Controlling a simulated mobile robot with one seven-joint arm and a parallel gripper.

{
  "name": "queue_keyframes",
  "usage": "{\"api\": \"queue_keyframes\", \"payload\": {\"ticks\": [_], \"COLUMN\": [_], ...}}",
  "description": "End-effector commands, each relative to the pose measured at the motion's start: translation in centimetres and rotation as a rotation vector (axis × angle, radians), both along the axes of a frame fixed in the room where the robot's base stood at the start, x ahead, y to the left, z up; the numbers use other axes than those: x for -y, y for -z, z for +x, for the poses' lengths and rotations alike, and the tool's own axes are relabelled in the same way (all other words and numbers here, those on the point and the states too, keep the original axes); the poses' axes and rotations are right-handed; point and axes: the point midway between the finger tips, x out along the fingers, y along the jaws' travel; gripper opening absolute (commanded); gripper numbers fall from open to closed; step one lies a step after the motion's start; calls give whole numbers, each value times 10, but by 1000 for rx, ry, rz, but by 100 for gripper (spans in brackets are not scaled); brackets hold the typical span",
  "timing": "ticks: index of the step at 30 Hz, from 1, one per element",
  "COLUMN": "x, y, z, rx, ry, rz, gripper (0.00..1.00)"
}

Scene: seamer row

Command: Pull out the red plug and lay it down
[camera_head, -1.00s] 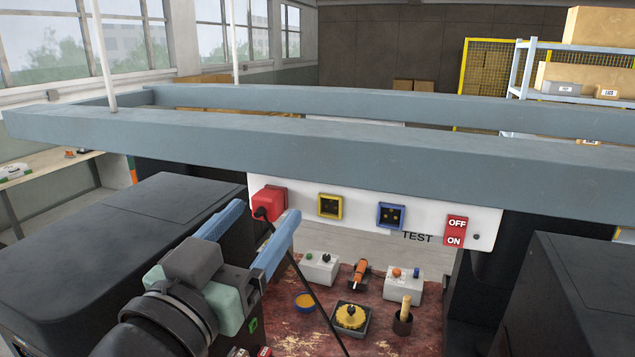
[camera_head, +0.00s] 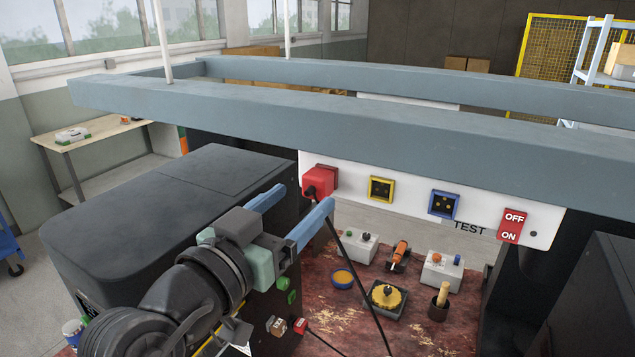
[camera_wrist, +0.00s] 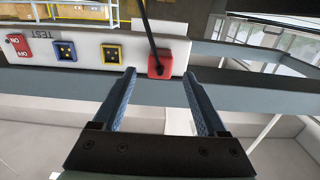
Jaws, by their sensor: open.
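The red plug (camera_head: 321,180) is in the white panel (camera_head: 410,206), at its left end, with a black cable hanging down from its front. Neither finger visibly grips the plug; exact contact cannot be told.
Yellow (camera_head: 381,189) and blue (camera_head: 443,204) sockets and a red OFF/ON switch (camera_head: 513,226) sit to the plug's right. A grey beam (camera_head: 400,135) runs above.

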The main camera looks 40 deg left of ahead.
Motion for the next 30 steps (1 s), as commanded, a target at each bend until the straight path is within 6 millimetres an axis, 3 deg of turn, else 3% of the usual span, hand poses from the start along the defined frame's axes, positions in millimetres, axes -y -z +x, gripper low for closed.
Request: {"api": "queue_keyframes", "payload": {"ticks": [6,12,30], "x": [-7,-11,-13], "y": [0,0,0], "z": [31,49,56], "rx": [1,0,0], "ry": [2,1,0], "rz": [1,1,1], "gripper": [75,75,75]}}
